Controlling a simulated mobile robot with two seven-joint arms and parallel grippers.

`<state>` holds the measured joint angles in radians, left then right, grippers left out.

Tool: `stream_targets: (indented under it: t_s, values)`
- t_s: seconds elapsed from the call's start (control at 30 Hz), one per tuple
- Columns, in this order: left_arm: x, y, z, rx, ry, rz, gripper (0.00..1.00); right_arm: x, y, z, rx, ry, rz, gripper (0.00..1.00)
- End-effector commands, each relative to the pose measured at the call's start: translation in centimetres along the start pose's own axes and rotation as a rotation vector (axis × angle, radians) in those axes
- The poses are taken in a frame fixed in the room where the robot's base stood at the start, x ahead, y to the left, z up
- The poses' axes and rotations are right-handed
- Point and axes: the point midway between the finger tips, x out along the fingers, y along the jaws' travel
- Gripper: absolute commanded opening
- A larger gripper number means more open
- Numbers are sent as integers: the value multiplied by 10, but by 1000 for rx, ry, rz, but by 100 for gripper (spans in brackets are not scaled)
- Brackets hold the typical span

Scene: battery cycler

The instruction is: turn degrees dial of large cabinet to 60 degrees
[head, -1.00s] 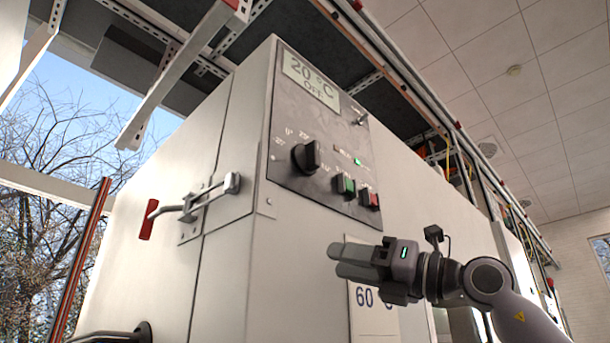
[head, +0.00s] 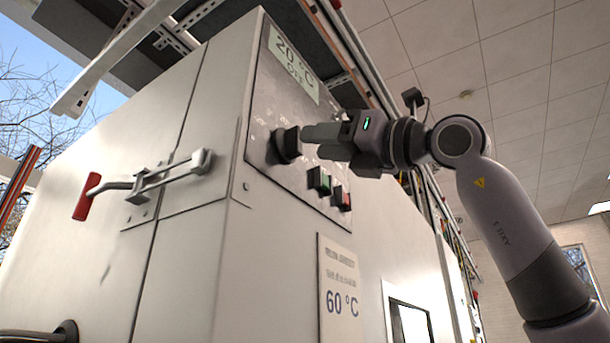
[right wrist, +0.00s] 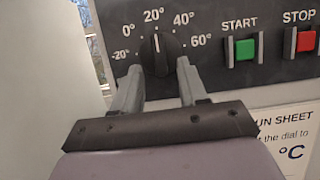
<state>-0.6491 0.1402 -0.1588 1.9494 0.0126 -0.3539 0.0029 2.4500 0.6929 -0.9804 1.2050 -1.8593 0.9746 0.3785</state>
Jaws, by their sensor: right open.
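The black degrees dial (head: 285,146) is on the dark control panel of the large cabinet (head: 190,260). In the right wrist view the dial (right wrist: 158,54) has its white pointer line toward the 20° mark, with scale marks from -20° to 60° around it. The display (head: 293,62) above reads 20 °C and OFF. My right gripper (head: 306,142) is level with the dial and close in front of it. In the right wrist view the right gripper (right wrist: 158,78) is open, one finger either side of the dial's lower part; contact cannot be told. My left gripper is not in view.
A green START button (right wrist: 245,50) and a red STOP button (right wrist: 305,41) sit right of the dial. A run sheet (head: 340,290) showing 60 °C is below the panel. A door latch with a red handle (head: 87,197) sticks out at the left.

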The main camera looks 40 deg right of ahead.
Motion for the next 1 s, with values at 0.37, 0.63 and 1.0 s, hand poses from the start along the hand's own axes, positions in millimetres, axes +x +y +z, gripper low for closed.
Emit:
stream_targets:
  t_s: [0.37,0.63,1.0]
  values:
    - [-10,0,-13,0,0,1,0,36,0,0,0,0,1,43]
    - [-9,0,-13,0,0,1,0,36,0,-1,1,0,1,23]
    - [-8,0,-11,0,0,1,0,35,0,-1,14,0,-4,0]
